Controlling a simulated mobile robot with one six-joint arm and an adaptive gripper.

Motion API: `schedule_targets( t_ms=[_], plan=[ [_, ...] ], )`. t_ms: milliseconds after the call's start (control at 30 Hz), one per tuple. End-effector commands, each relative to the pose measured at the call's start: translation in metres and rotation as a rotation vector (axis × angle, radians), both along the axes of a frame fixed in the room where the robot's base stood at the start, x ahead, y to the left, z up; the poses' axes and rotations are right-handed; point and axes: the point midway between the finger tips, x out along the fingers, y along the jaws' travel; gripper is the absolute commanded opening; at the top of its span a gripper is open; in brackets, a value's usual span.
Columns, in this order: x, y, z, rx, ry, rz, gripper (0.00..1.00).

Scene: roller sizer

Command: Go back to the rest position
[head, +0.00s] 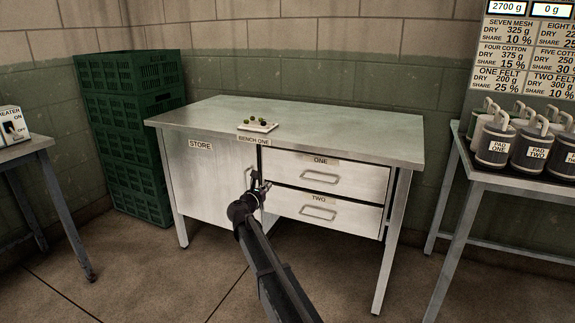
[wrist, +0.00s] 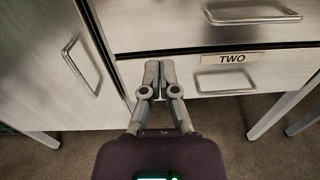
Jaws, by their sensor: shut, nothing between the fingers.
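My gripper (wrist: 158,68) is shut and empty in the wrist view, its two fingertips together. It points at the bench front, by the gap between the store door and the drawers. In the head view my gripper (head: 258,184) is in front of the bench, near the store door's right edge. Drawer two (head: 345,213) is to its right, and drawer one (head: 350,170) is above that. The store door (head: 205,180) is to its left. The door looks closed. Whether either drawer is slightly out, I cannot tell.
A small white tray (head: 272,128) with several small dark and green balls is on the bench top (head: 340,125). Green crates (head: 130,170) are stacked at the left. The floor before the bench is clear.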

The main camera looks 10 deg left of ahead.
Motion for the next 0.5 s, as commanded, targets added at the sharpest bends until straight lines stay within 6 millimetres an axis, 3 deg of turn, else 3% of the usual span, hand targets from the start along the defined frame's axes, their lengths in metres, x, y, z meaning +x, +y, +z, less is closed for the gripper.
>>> schedule_targets(
  t_ms=[167, 367, 500],
  plan=[
    [-0.013, -0.045, -0.012, 0.152, 0.013, -0.076, 0.0],
    [-0.046, -0.129, -0.042, 0.481, 0.025, -0.255, 0.0],
    [-0.082, -0.191, -0.069, 0.757, 0.018, -0.432, 0.0]
  ],
)
